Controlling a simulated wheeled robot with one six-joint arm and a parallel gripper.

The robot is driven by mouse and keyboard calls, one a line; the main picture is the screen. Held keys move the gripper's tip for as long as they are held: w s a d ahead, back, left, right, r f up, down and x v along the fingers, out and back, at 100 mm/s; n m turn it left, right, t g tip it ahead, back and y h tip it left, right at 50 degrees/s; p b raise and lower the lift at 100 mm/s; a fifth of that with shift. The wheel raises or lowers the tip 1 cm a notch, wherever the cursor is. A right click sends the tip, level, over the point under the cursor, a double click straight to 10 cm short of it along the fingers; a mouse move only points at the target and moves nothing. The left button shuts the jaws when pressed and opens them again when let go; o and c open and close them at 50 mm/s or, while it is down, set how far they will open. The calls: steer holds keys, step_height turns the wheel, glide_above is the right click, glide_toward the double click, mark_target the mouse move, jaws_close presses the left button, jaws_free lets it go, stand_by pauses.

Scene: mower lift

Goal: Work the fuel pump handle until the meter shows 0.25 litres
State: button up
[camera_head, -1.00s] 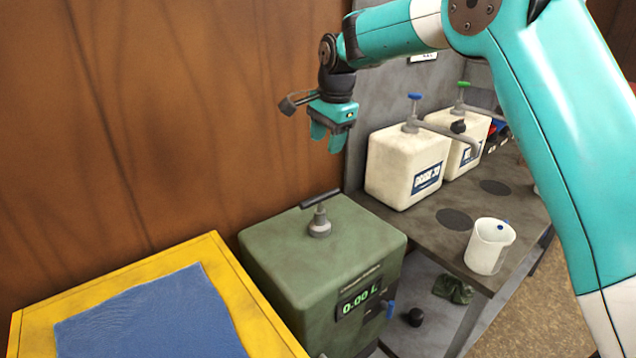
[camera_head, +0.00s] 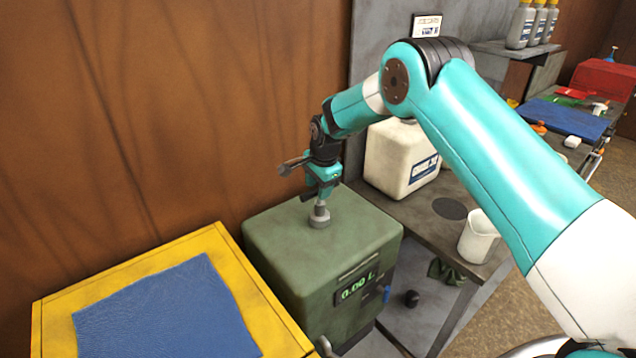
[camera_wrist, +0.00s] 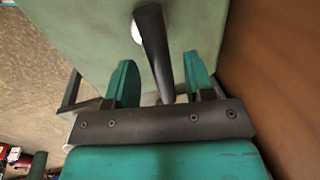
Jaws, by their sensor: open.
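The green fuel pump box (camera_head: 300,262) stands beside the yellow-framed table. Its meter (camera_head: 357,287) reads 0.00 L. A grey post (camera_head: 319,216) rises from the box top, with the dark bar of the pump handle (camera_head: 307,196) across it. My gripper (camera_head: 321,188) points down right at the handle. In the wrist view the dark handle bar (camera_wrist: 155,48) runs between the two open teal fingers (camera_wrist: 158,82), with a gap on each side. The fingers are not closed on it.
A yellow table with a blue cloth (camera_head: 165,310) is at the left. A white canister (camera_head: 400,160) and a white jug (camera_head: 478,238) stand on the grey bench (camera_head: 425,225) to the right. A brown wall (camera_head: 170,120) rises close behind the box.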

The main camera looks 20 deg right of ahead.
steer(key=shift+w+f, duration=0.1)
steer(key=shift+f, duration=0.3)
steer(key=shift+c, duration=0.5)
jaws_close()
step_height(320, 180, up, 11)
steer(key=p, duration=0.2)
steer(key=shift+f, duration=0.2)
steer(key=shift+w, duration=0.1)
steer(key=shift+o, duration=0.4)
jaws_free()
steer(key=shift+r, duration=0.15)
